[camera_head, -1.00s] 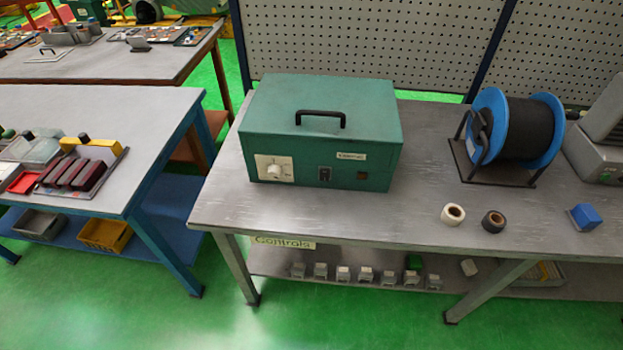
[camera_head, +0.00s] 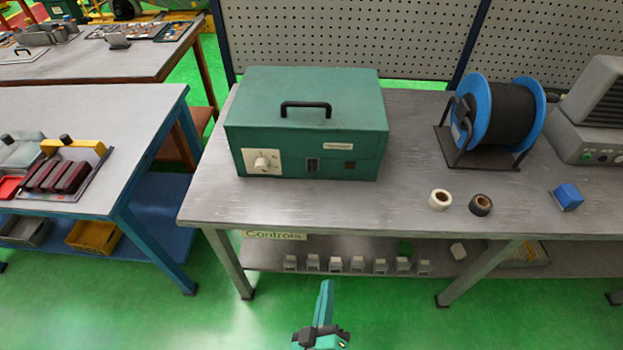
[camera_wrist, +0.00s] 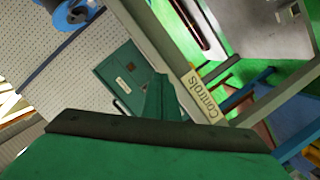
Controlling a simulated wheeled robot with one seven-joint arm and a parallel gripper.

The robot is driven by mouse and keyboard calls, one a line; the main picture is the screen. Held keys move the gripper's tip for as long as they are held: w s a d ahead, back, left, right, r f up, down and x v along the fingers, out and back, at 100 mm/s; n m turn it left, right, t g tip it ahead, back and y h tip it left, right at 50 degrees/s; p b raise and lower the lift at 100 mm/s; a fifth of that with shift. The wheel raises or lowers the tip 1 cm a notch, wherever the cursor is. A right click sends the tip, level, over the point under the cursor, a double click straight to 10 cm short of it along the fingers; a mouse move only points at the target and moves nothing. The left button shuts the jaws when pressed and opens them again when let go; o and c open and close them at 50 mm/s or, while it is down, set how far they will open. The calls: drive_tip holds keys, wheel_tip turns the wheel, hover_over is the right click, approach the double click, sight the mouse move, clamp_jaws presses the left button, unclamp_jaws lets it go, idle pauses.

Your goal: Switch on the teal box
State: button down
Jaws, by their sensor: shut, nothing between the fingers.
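The teal box (camera_head: 305,122) stands on the grey metal workbench, with a black handle on its lid. Its front has a cream plate with a round knob (camera_head: 262,162) at the left, a dark rocker-like switch (camera_head: 312,165) near the middle, and a small dark square at the right. My gripper (camera_head: 326,290) shows at the bottom of the head view, in front of the bench and below its top, clear of the box. Its fingers are shut and empty. In the wrist view the teal box (camera_wrist: 122,72) appears tilted, beyond the fingertips (camera_wrist: 160,85), which cover part of it.
The workbench (camera_head: 400,215) has a front edge between my gripper and the box. A blue cable reel (camera_head: 500,120), two tape rolls (camera_head: 440,199) and a blue block (camera_head: 567,196) are to the right. The lower shelf holds several small grey parts. The bench top before the box is clear.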

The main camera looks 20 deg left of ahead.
sight(312, 172)
drive_tip(key=w+a+r+n+y, duration=0.1)
drive_tip(key=w+a+r+n, duration=0.3)
drive_tip(key=w, duration=0.3)
drive_tip(key=w+a+r+n+y, duration=0.1)
drive_tip(key=w+a+r+n, duration=0.3)
drive_tip(key=w+a+n, duration=0.1)
drive_tip(key=shift+w+a+n, duration=0.25)
drive_tip(key=shift+w+n, duration=0.45)
drive_tip(key=shift+w, duration=0.45)
drive_tip(key=shift+r, duration=0.1)
drive_tip(key=x, duration=1.4)
drive_tip(key=shift+a+r, duration=0.1)
drive_tip(key=shift+w, duration=0.2)
drive_tip(key=shift+s, duration=0.1)
